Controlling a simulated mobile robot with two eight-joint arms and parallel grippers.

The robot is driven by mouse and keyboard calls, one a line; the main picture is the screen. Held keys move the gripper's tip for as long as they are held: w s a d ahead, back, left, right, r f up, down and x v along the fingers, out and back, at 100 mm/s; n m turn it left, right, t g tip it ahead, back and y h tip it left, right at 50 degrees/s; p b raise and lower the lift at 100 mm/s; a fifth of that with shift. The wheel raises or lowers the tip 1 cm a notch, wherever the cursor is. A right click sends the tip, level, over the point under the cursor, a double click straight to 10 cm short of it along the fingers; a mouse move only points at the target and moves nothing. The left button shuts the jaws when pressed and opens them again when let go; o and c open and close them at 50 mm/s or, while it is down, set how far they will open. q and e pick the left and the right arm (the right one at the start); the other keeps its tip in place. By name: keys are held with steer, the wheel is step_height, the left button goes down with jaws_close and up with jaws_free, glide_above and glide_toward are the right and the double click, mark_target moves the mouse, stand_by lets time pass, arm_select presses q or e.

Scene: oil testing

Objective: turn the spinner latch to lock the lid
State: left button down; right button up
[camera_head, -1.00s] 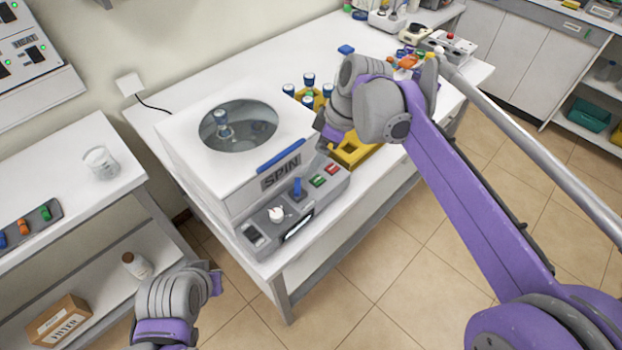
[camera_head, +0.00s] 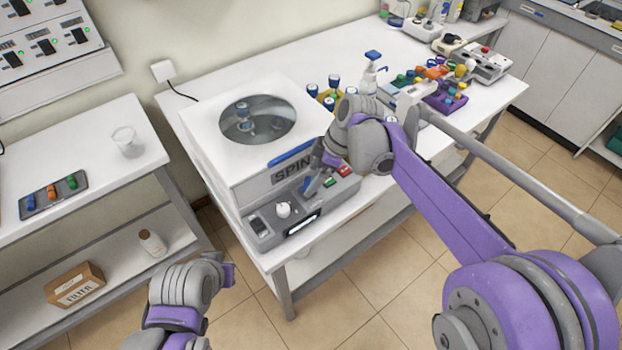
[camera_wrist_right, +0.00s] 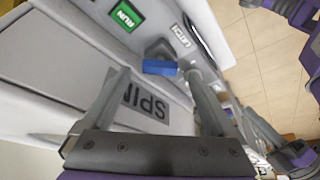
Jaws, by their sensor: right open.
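The white spinner (camera_head: 215,135) stands on the table, its lid (camera_head: 290,103) down, with a round window and a blue front bar (camera_head: 290,153). The latch, a blue lever on a grey base, sits on the front panel beside the LATCH label; it shows in the right wrist view (camera_wrist_right: 160,67). In the head view my right gripper largely covers it. My right gripper (camera_head: 318,176) is open over the panel, with the latch between its fingertips in the wrist view (camera_wrist_right: 156,76); contact cannot be told. My left gripper (camera_head: 229,274) is low in front of the table; its jaw opening is unclear.
The panel also has a white knob (camera_head: 283,210) and a green RUN button (camera_wrist_right: 126,16). A side table with a beaker (camera_head: 127,143) is at left.

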mark_target(307, 185)
steer(key=shift+x, duration=1.05)
steer(key=c, duration=1.4)
steer(key=shift+o, duration=0.2)
steer(key=shift+m, duration=0.4)
steer(key=m, duration=0.1)
steer(key=m+t, duration=0.1)
steer(key=m, duration=0.1)
steer(key=shift+s+a+m+t+h+b, duration=0.1)
steer(key=shift+s+m+t+h+b, duration=0.1)
steer(key=shift+m+t+h+b, duration=0.15)
steer(key=shift+s+a+m+t+h, duration=0.1)
steer(key=shift+m+t+h, duration=0.2)
steer(key=shift+m, duration=0.8)
steer(key=shift+a+m+t+h, duration=0.1)
steer(key=shift+m+t+h, duration=0.15)
steer(key=shift+m, duration=0.8)
steer(key=shift+d, duration=0.1)
